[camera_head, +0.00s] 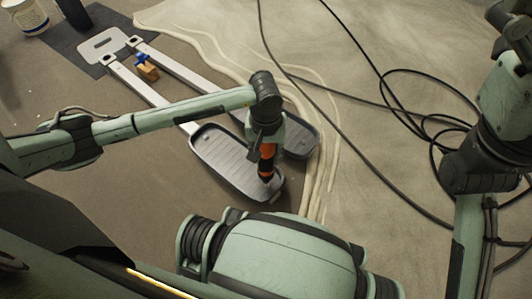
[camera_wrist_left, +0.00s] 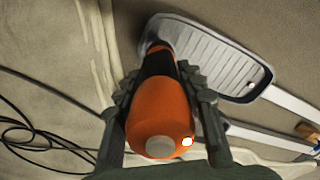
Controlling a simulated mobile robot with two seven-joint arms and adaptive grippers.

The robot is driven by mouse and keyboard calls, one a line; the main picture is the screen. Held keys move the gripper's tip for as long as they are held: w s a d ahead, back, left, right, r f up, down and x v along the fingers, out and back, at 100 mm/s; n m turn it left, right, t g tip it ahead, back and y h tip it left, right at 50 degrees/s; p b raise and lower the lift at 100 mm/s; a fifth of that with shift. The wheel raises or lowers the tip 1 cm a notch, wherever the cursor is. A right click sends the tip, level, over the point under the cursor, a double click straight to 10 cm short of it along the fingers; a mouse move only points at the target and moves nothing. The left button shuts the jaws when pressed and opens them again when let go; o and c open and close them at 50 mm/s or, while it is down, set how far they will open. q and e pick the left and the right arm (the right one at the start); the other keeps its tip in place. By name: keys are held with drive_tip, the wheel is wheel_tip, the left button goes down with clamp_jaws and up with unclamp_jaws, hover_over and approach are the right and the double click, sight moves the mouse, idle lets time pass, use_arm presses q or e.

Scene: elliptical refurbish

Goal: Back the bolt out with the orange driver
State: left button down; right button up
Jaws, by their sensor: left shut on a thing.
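My left gripper (camera_head: 264,142) is shut on the orange driver (camera_head: 267,163), which has a black band. The driver points down at the near end of the left grey foot pedal (camera_head: 222,158). In the left wrist view the gripper's fingers (camera_wrist_left: 164,92) close on both sides of the driver (camera_wrist_left: 160,108). The driver's far end meets the rim of the pedal (camera_wrist_left: 215,58) there. I cannot see the bolt; the driver and gripper cover that spot. I cannot tell whether the tip is seated. My right gripper is out of view.
A second grey pedal (camera_head: 298,138) lies just right of the first. White rails (camera_head: 150,92) run back to a white end bracket (camera_head: 103,44). A small brown block with a blue top (camera_head: 147,68) sits between them. Black cables (camera_head: 405,110) loop over the floor at right. A tub (camera_head: 25,15) stands far left.

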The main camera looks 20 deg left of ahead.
use_arm(q)
drive_tip(key=shift+r+p, duration=2.75)
drive_tip(key=shift+r, duration=1.75)
